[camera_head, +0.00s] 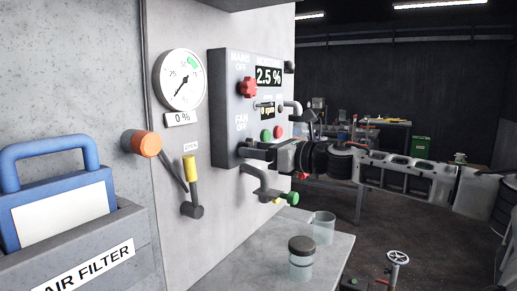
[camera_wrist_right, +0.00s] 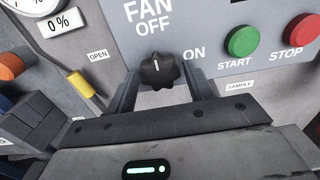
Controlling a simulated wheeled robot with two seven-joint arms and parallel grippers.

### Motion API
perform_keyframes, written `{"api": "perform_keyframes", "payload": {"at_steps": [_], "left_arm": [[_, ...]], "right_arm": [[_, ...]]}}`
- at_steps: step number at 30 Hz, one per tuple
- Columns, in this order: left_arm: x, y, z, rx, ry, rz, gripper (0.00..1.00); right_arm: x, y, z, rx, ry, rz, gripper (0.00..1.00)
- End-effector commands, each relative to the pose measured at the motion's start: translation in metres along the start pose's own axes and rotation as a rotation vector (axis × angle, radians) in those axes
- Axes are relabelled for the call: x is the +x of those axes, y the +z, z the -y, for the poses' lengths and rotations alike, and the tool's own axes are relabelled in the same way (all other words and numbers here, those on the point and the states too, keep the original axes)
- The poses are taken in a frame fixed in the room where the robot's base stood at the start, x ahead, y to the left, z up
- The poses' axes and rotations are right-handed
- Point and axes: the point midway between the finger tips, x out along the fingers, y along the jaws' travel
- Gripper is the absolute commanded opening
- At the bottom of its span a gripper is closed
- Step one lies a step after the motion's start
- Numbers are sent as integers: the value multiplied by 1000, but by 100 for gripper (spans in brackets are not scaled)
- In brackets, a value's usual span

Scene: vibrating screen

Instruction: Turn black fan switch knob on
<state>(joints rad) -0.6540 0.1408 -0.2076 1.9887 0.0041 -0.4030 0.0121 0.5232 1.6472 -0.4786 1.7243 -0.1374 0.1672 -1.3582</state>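The black fan switch knob (camera_wrist_right: 159,71) sits on the grey control panel (camera_wrist_right: 215,22) in the right wrist view. Its white mark points up toward the OFF label, and ON is printed to its right. My right gripper (camera_wrist_right: 162,75) is open, with one finger on each side of the knob and visible gaps between. In the head view my right gripper (camera_head: 256,158) reaches the lower part of the panel from the right, and the knob cannot be made out there. My left gripper is not in view.
A green START button (camera_wrist_right: 243,41) and a red STOP button (camera_wrist_right: 302,29) are right of the knob. A green-ended handle (camera_head: 292,198) projects below my gripper. A lidded jar (camera_head: 301,262) stands on the ledge.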

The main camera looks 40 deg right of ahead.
Motion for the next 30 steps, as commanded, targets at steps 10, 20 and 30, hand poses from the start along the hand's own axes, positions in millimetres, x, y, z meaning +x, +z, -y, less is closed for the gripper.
{"api": "perform_keyframes", "payload": {"at_steps": [10, 20, 30], "left_arm": [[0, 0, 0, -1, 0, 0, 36], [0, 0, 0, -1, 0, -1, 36], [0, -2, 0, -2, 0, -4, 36]], "right_arm": [[0, 0, 0, 10, 0, 0, 23], [0, 1, 0, 154, 0, 0, 23], [0, 1, 0, 461, 0, 0, 23]]}}
